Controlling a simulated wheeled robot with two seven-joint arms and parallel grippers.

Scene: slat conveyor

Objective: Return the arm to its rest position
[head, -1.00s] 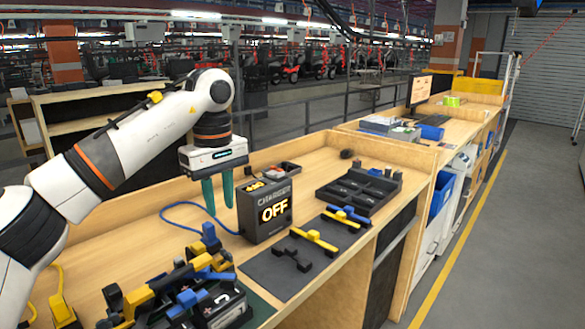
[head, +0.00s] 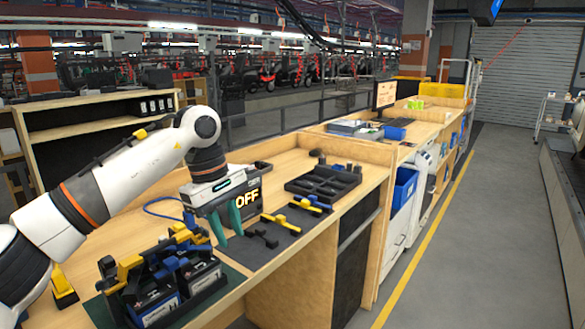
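My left arm (head: 125,177) comes in from the left, white with orange bands and dark joints, bent at a raised elbow. My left gripper (head: 227,225) hangs from its end with two teal fingers pointing down. The fingers are apart with nothing visible between them. My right gripper is not in view.
Below the gripper, dark batteries (head: 160,310) with blue and yellow parts stand on the workbench (head: 285,163). Yellow and black clamps (head: 281,223) lie on a grey mat to the right, near a black compartment tray (head: 322,184). The floor aisle at right is clear.

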